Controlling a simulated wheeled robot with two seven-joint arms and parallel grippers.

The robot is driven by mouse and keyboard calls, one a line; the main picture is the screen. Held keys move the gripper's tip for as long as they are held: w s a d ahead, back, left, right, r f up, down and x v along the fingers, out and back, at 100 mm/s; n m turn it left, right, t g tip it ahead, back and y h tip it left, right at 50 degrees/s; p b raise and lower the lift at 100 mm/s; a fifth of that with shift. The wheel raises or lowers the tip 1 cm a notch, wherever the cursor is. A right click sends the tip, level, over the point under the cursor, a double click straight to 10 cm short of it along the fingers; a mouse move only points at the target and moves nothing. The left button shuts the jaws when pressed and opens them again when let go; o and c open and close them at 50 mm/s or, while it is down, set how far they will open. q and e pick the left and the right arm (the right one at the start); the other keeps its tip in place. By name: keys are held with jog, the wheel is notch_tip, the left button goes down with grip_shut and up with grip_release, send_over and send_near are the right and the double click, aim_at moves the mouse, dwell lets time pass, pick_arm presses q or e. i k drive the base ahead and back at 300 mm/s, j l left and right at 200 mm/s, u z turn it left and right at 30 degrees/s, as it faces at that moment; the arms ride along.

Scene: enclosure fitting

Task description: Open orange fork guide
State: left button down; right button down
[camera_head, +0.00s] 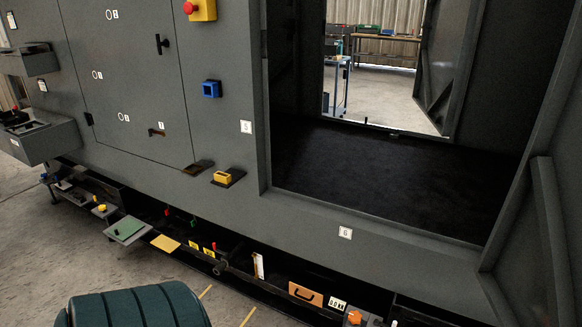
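An orange panel with a dark curved handle (305,294), which looks like the fork guide, sits low in the dark recess along the base of the grey enclosure. It appears closed, lying flush in the lower strip below the number 6 label. A smaller orange knob-like part (354,317) is to its right, near the bottom edge of the picture. Neither of my grippers is in view.
The grey enclosure (225,140) fills most of the view, with a wide dark opening (390,170) at right. A green-topped tray (126,230) and a yellow plate (165,243) stick out low at left. Grey bins (45,140) protrude at far left.

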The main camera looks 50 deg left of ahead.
aim_at(304, 298)
jog(key=u, duration=1.6)
